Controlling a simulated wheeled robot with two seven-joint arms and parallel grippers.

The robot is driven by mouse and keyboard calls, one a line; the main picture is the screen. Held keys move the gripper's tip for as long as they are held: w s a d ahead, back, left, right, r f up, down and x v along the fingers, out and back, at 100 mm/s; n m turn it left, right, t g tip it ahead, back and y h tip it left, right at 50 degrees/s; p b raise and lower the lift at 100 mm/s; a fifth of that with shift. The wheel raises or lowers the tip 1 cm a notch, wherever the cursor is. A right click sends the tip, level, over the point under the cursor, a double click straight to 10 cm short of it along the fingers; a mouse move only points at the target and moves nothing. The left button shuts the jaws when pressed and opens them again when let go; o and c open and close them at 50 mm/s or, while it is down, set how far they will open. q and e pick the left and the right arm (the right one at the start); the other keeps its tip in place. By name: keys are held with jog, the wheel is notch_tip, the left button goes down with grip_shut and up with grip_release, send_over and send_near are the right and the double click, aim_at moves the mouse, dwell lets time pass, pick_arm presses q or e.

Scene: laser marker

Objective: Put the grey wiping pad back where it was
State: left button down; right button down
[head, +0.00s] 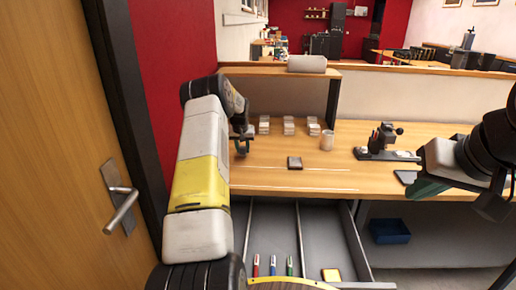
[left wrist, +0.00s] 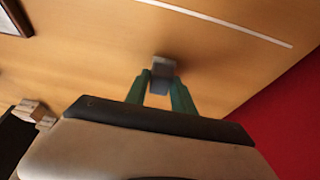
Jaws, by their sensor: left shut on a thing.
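My left gripper (head: 241,148) is over the left end of the wooden table. In the left wrist view its green fingers (left wrist: 161,92) are shut on a small grey block, which looks like the grey wiping pad (left wrist: 163,68). In the head view the pad is mostly hidden by the gripper and arm. Whether the pad touches the table is unclear. My right gripper (head: 428,187) is at the right, near the table's front edge. Its fingers are partly hidden and their opening is unclear.
A black device (head: 388,141) stands right. The open drawer (head: 318,230) holds pens and a yellow-topped block (head: 331,274). A door (head: 60,150) is left.

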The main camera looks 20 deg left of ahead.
pick_arm(q)
jog(key=shift+f, duration=0.6)
jog(key=shift+f, duration=0.1)
jog(key=c, duration=1.1)
grip_release()
jog(key=shift+o, duration=0.2)
